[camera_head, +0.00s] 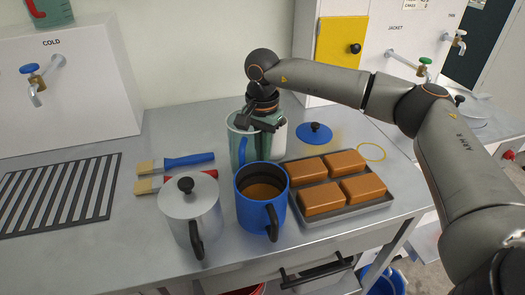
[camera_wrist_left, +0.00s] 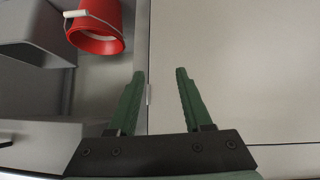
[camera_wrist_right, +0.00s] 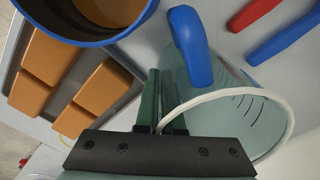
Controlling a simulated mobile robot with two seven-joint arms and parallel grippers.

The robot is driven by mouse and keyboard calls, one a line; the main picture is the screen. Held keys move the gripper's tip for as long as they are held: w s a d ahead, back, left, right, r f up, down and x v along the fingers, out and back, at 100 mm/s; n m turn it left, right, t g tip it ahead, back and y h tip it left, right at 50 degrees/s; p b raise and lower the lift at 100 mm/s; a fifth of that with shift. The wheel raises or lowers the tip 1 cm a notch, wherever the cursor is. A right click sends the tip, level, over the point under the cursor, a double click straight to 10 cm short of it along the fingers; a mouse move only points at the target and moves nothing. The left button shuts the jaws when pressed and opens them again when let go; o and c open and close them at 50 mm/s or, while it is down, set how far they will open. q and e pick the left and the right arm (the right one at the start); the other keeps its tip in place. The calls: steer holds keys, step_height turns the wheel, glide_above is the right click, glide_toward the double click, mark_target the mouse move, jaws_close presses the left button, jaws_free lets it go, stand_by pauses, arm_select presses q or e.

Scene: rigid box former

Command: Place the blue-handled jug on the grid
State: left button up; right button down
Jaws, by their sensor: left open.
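The blue-handled jug (camera_head: 239,157) is a translucent green vessel with a pale rim, upright on the counter behind a blue pot. Its blue handle shows large in the right wrist view (camera_wrist_right: 190,45). My right gripper (camera_head: 262,124) is over the jug's rim. In its wrist view its fingers (camera_wrist_right: 160,100) are close together with the rim running in between them, shut on the wall. Whether the jug's base touches the counter is hidden. The grid (camera_head: 60,195) is a dark slatted rectangle at the left, bare. My left gripper (camera_wrist_left: 160,95) is open and empty, outside the head view.
A lidded metal pot (camera_head: 190,215) and the blue pot (camera_head: 262,205) stand in front of the jug. Two brushes (camera_head: 185,162) lie left of it. A tray (camera_head: 350,208) with orange blocks is at right. A COLD tap (camera_head: 38,85) is on the cabinet behind the grid.

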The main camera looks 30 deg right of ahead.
steer(key=c, duration=1)
jaws_free()
steer(key=shift+c, duration=0.2)
